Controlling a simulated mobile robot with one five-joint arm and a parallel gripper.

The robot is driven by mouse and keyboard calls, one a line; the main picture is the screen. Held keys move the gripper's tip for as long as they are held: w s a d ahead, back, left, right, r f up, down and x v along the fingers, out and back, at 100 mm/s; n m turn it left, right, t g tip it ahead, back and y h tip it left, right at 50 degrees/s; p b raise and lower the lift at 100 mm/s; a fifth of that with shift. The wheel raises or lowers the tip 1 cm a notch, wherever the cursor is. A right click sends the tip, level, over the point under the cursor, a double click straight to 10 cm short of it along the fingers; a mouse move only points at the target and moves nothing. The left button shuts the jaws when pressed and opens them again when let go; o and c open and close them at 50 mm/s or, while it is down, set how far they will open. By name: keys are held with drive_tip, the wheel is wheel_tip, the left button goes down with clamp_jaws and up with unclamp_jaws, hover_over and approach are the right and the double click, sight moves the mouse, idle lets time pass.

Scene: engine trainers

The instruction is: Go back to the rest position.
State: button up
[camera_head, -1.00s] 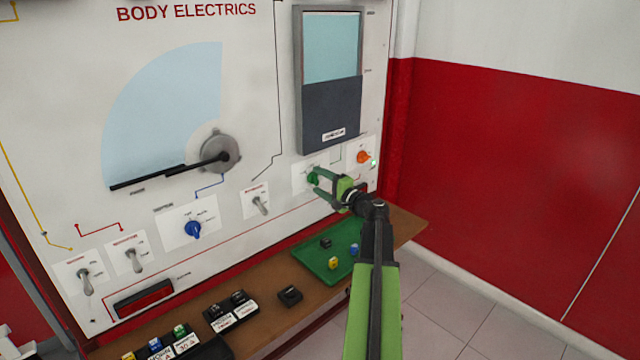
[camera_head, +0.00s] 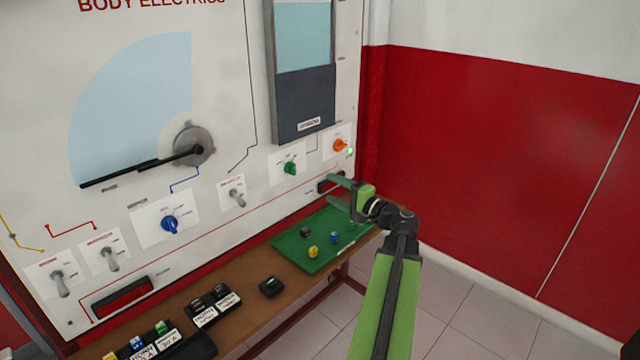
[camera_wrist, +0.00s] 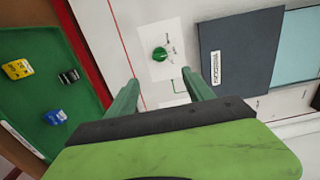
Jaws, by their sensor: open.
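My gripper (camera_head: 333,190) is open and empty. In the head view it is in front of the lower right of the panel, below the green knob (camera_head: 290,168) and above the right part of the green tray (camera_head: 296,262). In the wrist view my two green fingers (camera_wrist: 162,98) are spread apart, with the green knob (camera_wrist: 160,54) beyond them and touching neither. The orange knob (camera_head: 339,145) is up and to the right of the green knob in the head view, with a small lit green light beside it.
The tray on the wooden shelf (camera_head: 245,297) holds a yellow (camera_head: 313,251), a blue (camera_head: 334,237) and a black block (camera_head: 305,232). A blue knob (camera_head: 169,224) and several toggle switches line the panel. Labelled blocks stand at the shelf's front left. Floor at right is clear.

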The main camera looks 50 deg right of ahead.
drive_tip(key=shift+s, duration=0.55)
